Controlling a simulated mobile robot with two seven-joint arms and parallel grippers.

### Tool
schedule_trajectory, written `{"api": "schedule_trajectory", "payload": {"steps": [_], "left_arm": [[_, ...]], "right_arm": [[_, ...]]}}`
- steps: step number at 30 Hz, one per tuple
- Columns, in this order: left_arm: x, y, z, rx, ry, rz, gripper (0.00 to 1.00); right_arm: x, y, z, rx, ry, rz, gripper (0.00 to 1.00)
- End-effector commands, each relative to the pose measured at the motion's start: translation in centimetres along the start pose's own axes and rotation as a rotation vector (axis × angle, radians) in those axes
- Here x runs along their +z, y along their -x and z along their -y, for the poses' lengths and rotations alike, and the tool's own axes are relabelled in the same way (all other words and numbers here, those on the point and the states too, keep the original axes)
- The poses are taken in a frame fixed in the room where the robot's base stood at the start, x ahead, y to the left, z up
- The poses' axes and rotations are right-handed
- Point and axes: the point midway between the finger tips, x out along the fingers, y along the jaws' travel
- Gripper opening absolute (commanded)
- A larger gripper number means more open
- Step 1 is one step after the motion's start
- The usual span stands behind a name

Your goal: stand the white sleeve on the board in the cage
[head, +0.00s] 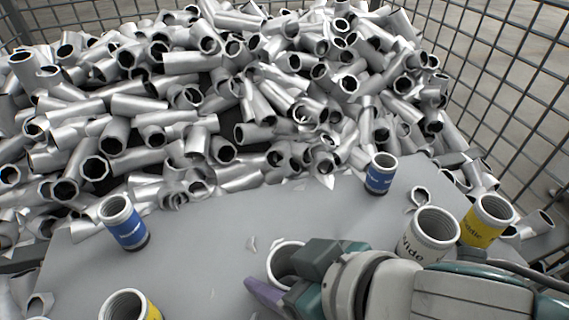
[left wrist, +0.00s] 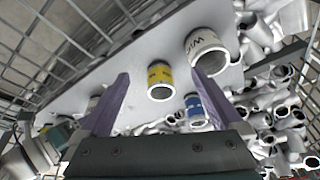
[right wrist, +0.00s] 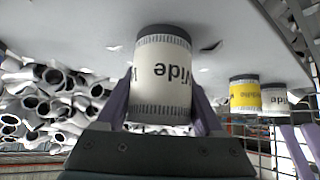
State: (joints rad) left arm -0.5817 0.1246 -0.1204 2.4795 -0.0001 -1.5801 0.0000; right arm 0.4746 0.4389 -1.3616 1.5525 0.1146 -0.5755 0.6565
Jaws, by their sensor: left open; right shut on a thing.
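A white sleeve (head: 284,262) stands upright between the jaws of my right gripper (head: 291,270), over the front middle of the grey board (head: 215,245). In the right wrist view this sleeve (right wrist: 163,75) shows the word "Wide" and a dark band at its board end. The purple fingers are shut on its sides. Its foot is at or close to the board; I cannot tell whether it touches. A second white "Wide" sleeve (head: 430,236) stands on the board at the right. My left gripper (left wrist: 158,78) is open, with nothing gripped; the head view does not show it.
Yellow-banded sleeves stand at the right (head: 488,220) and front left (head: 130,307). Blue-banded ones stand at the left (head: 124,224) and back right (head: 381,174). Heaped metal pipe fittings (head: 220,90) fill the back. Cage mesh (head: 500,80) bounds the right. The board's left middle is clear.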

Motion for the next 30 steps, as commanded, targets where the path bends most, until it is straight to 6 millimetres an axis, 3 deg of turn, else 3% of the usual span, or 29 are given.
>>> {"api": "schedule_trajectory", "payload": {"steps": [11,12,20,30], "left_arm": [[0.04,-0.25,0.02,-0.001,-0.001,-0.001,1.0],[0.04,-0.27,0.02,-0.001,0.0,-0.001,1.0],[-0.02,-0.19,-0.04,0.001,0.003,-0.002,1.0],[-0.27,0.4,-0.2,0.006,0.009,-0.004,1.0]], "right_arm": [[0.2,-0.34,0.03,-0.001,0.0,-0.003,0.0],[0.34,-0.38,0.02,0.0,0.0,-0.001,0.7],[0.28,-0.31,0.01,0.0,0.0,-0.001,0.99],[-0.07,0.44,-0.01,0.0,-0.001,0.0,0.99]]}}
